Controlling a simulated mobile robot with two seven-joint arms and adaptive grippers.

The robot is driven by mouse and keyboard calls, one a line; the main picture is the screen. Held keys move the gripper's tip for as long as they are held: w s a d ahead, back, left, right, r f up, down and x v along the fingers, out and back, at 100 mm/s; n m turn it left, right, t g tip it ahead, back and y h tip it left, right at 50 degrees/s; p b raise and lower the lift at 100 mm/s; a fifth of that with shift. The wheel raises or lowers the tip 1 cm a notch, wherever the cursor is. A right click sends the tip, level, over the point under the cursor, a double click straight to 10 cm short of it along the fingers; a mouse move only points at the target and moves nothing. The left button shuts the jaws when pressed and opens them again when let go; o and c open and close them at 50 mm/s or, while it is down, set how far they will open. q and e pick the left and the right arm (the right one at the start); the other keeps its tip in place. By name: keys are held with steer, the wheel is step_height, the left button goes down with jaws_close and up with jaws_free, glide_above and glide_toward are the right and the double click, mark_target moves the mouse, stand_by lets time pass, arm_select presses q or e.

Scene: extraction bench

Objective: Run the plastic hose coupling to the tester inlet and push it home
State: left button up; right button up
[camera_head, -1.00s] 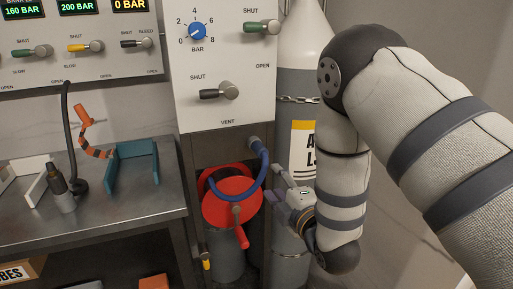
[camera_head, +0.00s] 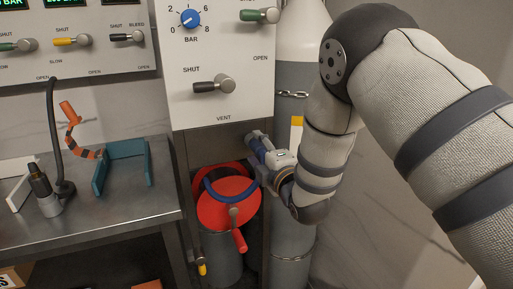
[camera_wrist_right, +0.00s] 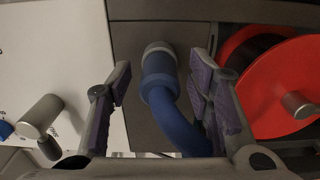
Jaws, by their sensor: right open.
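The blue hose (camera_head: 215,205) hangs looped over a red reel (camera_head: 240,218) under the white panel. Its blue coupling end (camera_wrist_right: 158,72) sits against a pale grey ring fitting (camera_wrist_right: 158,48) on the dark grey post. My right gripper (camera_head: 262,152) is at this end, below the panel. In the right wrist view its two fingers (camera_wrist_right: 160,82) stand open on either side of the coupling, with gaps on both sides. The hose bends down and right between them. In the head view the gripper partly hides the coupling. I cannot identify the tester inlet. My left gripper is not in view.
The white panel (camera_head: 235,110) with a black vent lever (camera_head: 213,85) is just above the gripper. A grey cylinder (camera_head: 303,60) stands right behind my arm. The bench (camera_head: 125,215) at left holds a teal bracket (camera_head: 125,170), an orange hose piece and a black-tipped fitting (camera_head: 45,190).

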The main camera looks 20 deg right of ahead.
jaws_close()
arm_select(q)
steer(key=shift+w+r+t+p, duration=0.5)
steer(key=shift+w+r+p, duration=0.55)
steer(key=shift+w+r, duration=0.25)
arm_select(e)
steer(key=shift+s+a, duration=0.15)
steer(key=shift+s, duration=2.75)
steer(key=shift+s+r, duration=0.1)
steer(key=shift+s, duration=0.05)
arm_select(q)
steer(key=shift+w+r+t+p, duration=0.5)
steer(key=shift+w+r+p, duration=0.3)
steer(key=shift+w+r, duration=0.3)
arm_select(e)
steer(key=s, duration=1.1)
steer(key=shift+s+a, duration=0.35)
